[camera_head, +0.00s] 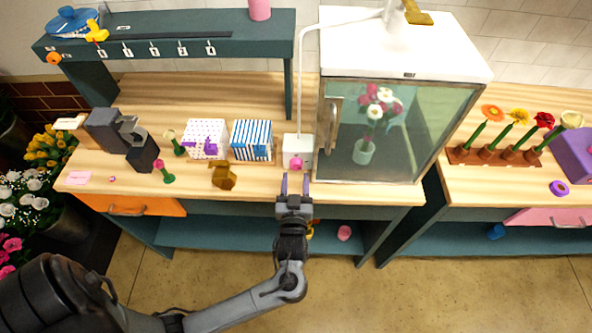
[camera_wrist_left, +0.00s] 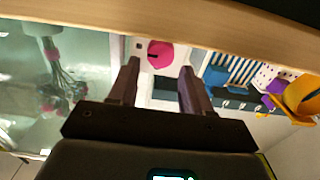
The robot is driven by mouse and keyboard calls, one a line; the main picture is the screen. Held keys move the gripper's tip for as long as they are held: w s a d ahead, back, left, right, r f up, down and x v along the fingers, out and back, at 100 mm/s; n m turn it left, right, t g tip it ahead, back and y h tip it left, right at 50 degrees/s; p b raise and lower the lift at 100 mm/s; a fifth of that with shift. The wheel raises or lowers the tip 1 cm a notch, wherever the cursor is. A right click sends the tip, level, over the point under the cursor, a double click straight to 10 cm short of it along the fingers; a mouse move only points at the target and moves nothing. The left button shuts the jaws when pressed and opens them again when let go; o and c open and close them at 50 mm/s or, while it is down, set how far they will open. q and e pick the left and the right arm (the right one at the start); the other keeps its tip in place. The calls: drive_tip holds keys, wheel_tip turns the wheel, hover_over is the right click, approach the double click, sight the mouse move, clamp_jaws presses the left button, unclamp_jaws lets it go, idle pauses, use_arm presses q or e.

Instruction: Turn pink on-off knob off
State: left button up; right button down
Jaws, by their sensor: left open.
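The pink knob (camera_head: 296,163) is on the front of a small white box (camera_head: 291,145) beside the glass cabinet. In the left wrist view the pink knob (camera_wrist_left: 160,54) shows just beyond and between my fingertips, with a gap to them. My left gripper (camera_head: 295,184) is open and empty, in front of the knob at the bench's front edge; its two fingers also show in the left wrist view (camera_wrist_left: 157,75). I cannot tell the knob's on or off position. My right gripper is not in view.
A glass-fronted cabinet (camera_head: 398,132) with a vase of flowers stands right of the white box. A blue-striped box (camera_head: 252,141) and a dotted box (camera_head: 206,139) stand to its left. A brown-gold object (camera_head: 223,176) lies near the front edge.

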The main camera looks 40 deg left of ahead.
sight(296, 167)
use_arm(q)
drive_tip(key=shift+x, duration=2)
drive_tip(key=shift+s, duration=0.1)
drive_tip(key=c, duration=0.8)
drive_tip(key=shift+o, duration=0.2)
drive_tip(key=n, duration=0.2)
drive_tip(key=shift+f+n+b, duration=0.15)
drive_tip(key=shift+n+b, duration=0.15)
drive_tip(key=shift+b, duration=0.1)
drive_tip(key=shift+n, duration=0.9)
drive_tip(key=o, duration=0.8)
drive_tip(key=shift+c, duration=0.2)
drive_tip(key=shift+s+d, duration=0.1)
drive_tip(key=shift+s, duration=0.05)
